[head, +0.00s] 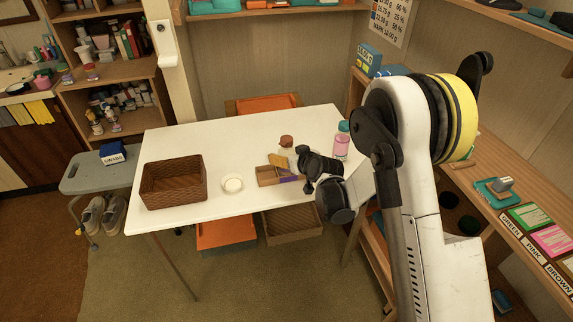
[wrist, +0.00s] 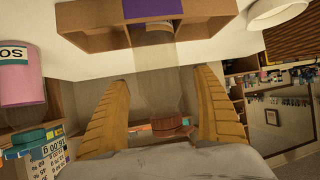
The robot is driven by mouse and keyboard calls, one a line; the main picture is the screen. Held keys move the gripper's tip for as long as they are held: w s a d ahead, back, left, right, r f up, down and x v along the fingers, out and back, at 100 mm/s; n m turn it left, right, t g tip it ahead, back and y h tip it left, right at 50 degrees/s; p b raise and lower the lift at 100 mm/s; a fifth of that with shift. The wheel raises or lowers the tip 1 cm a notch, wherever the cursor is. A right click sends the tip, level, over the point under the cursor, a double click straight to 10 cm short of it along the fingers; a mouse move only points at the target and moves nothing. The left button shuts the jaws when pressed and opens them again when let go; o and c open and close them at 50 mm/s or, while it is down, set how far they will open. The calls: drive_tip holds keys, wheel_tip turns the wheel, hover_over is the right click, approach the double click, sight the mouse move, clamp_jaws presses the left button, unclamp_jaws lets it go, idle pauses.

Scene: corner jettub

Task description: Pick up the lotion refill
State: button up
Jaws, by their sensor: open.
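A pink cylindrical container (head: 341,147) stands at the right end of the white table; its partly cut-off label is unreadable as a full name. It also shows at the left edge of the wrist view (wrist: 20,85). I cannot tell for certain whether it is the lotion refill. My gripper (head: 276,168) is over the table near a small brown divided box (head: 265,180) with a purple patch. In the wrist view my gripper (wrist: 162,76) has its two yellow fingers wide apart, with nothing held between them. My wrist hides part of the tabletop.
A brown basket (head: 174,188) and a white bowl (head: 232,183) stand left of the box. The table's back left is clear.

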drive_tip(key=shift+w+a+f, duration=0.1)
drive_tip(key=shift+w, duration=0.15)
drive_tip(key=c, duration=1.4)
